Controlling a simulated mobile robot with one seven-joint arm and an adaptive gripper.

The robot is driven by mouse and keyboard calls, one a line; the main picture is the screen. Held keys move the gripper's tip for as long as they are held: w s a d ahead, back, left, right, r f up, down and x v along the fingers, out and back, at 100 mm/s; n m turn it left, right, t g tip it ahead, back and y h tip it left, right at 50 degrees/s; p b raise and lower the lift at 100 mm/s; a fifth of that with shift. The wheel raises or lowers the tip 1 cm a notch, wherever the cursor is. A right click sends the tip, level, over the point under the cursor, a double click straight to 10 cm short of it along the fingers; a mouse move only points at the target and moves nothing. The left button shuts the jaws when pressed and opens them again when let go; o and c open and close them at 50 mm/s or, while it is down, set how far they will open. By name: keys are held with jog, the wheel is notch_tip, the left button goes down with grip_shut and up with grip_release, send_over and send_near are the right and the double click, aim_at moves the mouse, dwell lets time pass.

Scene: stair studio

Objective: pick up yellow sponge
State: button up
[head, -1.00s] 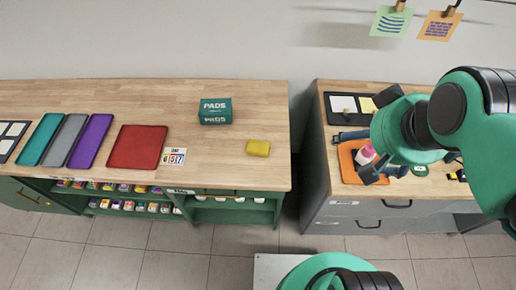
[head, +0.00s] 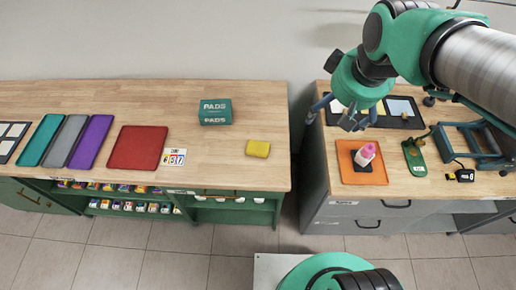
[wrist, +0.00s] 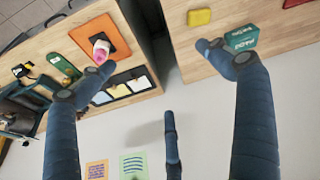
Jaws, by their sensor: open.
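The yellow sponge (head: 258,148) lies flat on the left wooden counter, near its right end, in the head view. It also shows at the top of the wrist view (wrist: 199,17). My gripper (head: 341,111) is over the back of the right counter in the head view, well to the right of the sponge. In the wrist view its blue fingers (wrist: 160,85) are spread wide with nothing between them. The sponge is apart from the fingers.
A green PADS box (head: 215,112) stands behind the sponge. A red mat (head: 137,147) and a number card (head: 174,157) lie left of it. A gap separates the counters. The right counter holds an orange tray (head: 362,163) with a pink-capped bottle (head: 365,154).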

jog(key=w+a+f+n+g, duration=0.1)
jog(key=w+a+f+n, duration=0.2)
jog(key=w+a+f, duration=0.35)
jog(key=n+g+p, duration=0.1)
jog(key=n+g, duration=0.2)
jog(key=n, duration=0.5)
send_over(259, 144)
notch_tip(259, 144, down, 21)
jog(key=shift+w, duration=0.15)
jog(key=shift+f, duration=0.1)
jog(key=shift+f+b, duration=0.35)
jog(key=shift+f, duration=3.85)
jog(key=shift+f+b, duration=0.45)
jog(key=shift+f, duration=2.15)
